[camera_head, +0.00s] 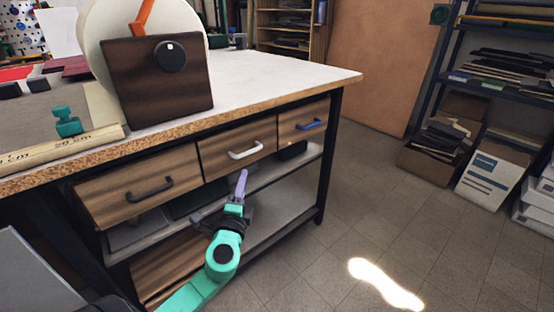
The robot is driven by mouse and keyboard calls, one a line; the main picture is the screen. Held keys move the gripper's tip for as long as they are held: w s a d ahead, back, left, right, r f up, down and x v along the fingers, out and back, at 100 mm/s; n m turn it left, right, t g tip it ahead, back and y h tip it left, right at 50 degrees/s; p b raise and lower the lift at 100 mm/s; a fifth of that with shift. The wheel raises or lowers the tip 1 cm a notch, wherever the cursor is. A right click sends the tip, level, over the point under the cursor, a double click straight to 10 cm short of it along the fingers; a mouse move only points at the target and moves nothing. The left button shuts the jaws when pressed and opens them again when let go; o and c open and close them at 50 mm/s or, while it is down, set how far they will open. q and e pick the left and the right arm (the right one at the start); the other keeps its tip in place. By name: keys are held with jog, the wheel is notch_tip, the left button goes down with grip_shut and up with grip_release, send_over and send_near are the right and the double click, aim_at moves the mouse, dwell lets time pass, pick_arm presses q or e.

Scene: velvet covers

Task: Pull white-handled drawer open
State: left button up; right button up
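The middle wooden drawer (225,138) under the workbench carries a white handle (245,150). It appears shut, its front in line with the drawers beside it. My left gripper (241,178) is just below the white handle, its purple finger pointing up toward it. A small gap shows between fingertip and handle in the picture; the depth between them is hard to judge. Only one finger shows clearly, so its opening cannot be told. My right gripper is not in view.
A black-handled drawer (150,190) is to the left and a blue-handled drawer (309,125) to the right. Beneath runs an open shelf (270,205). A dark wooden box (160,85) with a knob stands on the bench. Floor (390,225) is clear to the right.

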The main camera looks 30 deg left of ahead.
aim_at(250, 151)
pick_arm(q)
jog(key=x, duration=1.3)
jog(key=shift+w+a+f, duration=0.1)
jog(key=shift+a, duration=0.2)
grip_shut()
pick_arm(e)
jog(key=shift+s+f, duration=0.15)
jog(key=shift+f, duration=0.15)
